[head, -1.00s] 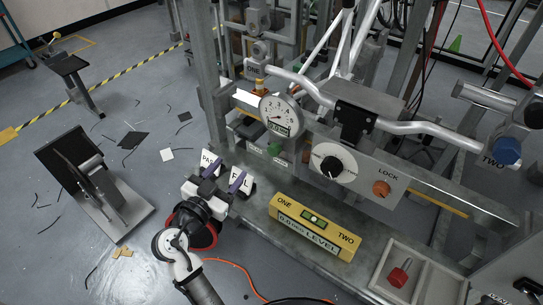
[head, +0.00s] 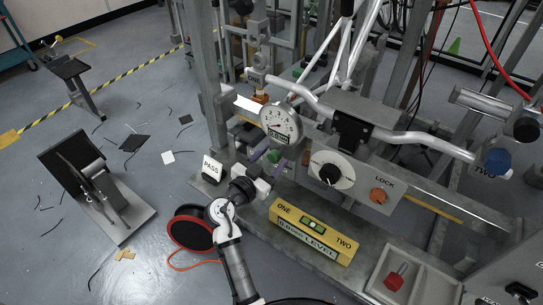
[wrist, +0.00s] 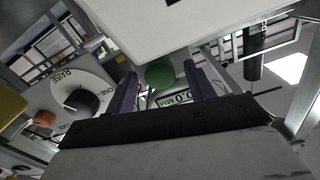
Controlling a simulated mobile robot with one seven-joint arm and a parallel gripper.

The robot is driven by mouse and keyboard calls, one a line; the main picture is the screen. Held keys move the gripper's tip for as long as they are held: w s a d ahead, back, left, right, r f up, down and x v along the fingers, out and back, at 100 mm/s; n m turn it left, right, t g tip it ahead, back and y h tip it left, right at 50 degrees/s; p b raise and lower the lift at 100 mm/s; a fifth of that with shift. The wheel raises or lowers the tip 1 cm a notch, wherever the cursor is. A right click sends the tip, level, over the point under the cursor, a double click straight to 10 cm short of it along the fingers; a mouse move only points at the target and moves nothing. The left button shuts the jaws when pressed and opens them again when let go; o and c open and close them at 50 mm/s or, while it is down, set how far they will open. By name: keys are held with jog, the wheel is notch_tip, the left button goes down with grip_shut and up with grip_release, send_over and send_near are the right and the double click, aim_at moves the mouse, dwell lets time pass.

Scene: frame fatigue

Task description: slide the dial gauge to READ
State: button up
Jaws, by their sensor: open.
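The dial gauge (head: 280,123), a round white dial with a small digital readout, stands on the frame in the head view. A green knob (head: 273,156) sits below it. My gripper (head: 267,160) is open just in front of the knob, its purple fingers pointing at the frame. In the wrist view the green knob (wrist: 160,74) appears between the two fingers, with no clear contact. A readout of 0.0 MM shows behind it. The slide labels are hidden by my gripper in the head view.
A yellow level (head: 313,232) lies on the bench front. The black rotary knob (head: 329,174) and orange LOCK knob (head: 379,195) are to the right. A PASS sign (head: 212,168) stands to the left. A silver handlebar (head: 420,140) crosses above right.

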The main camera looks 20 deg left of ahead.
jog(key=shift+w+d, duration=0.1)
jog(key=shift+w, duration=0.2)
grip_shut()
jog(key=w+a+b, duration=0.3)
jog(key=a+b, duration=0.3)
jog(key=a, duration=0.3)
jog(key=shift+w+a+b, duration=0.15)
jog(key=shift+a+b, duration=0.05)
jog(key=shift+b, duration=0.1)
jog(key=shift+r, duration=0.1)
grip_release()
jog(key=shift+a, duration=0.1)
